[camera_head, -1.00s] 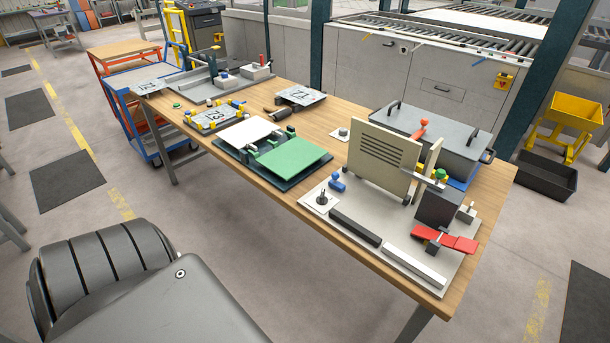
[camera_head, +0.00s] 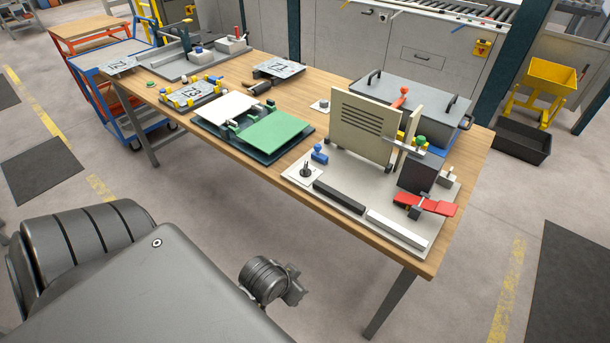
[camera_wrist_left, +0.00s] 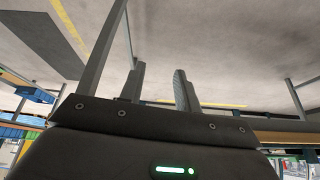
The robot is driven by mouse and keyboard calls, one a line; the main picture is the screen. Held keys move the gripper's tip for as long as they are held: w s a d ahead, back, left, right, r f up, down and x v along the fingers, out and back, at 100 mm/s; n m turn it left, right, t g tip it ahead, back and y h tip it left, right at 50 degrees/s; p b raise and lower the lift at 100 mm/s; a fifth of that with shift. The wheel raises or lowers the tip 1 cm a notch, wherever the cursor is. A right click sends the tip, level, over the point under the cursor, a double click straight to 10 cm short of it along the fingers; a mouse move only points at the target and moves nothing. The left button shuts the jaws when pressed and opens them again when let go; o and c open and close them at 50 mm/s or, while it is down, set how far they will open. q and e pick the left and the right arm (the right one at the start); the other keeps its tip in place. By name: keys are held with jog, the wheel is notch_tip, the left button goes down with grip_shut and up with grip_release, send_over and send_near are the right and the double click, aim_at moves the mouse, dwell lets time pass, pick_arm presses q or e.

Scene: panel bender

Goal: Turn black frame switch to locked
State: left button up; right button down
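A small black knob (camera_head: 305,171) stands on a pale square plate at the left of the grey fixture board (camera_head: 335,205), at the near right of the table. It may be the black frame switch; its setting is too small to read. A dark upright block (camera_head: 421,175) and a red handle (camera_head: 425,205) are at the board's right. My left gripper (camera_wrist_left: 159,80) shows in the left wrist view with its two fingers apart and nothing between them, floor behind. It is not touching the board. My right gripper is not in view.
A beige slotted panel (camera_head: 368,130) stands upright on the board, with a black bar (camera_head: 339,196) and a white bar (camera_head: 397,232) in front. A grey lidded box (camera_head: 412,100) is behind. A green plate fixture (camera_head: 270,137) lies left. Floor before the table is clear.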

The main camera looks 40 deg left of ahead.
pick_arm(q)
jog(key=w+a+r+n+t+y, duration=0.1)
jog(key=w+a+r+n+t, duration=0.1)
jog(key=w+a+r, duration=0.3)
jog(key=w+a+r+n+t+y, duration=0.1)
jog(key=w+r+t, duration=0.15)
jog(key=w, duration=0.45)
jog(key=n+t+y, duration=0.2)
jog(key=n+y, duration=0.2)
jog(key=y, duration=0.1)
send_near(305, 168)
jog(key=x, duration=1)
jog(key=shift+w+a+f, duration=0.15)
jog(key=shift+w, duration=0.15)
grip_shut()
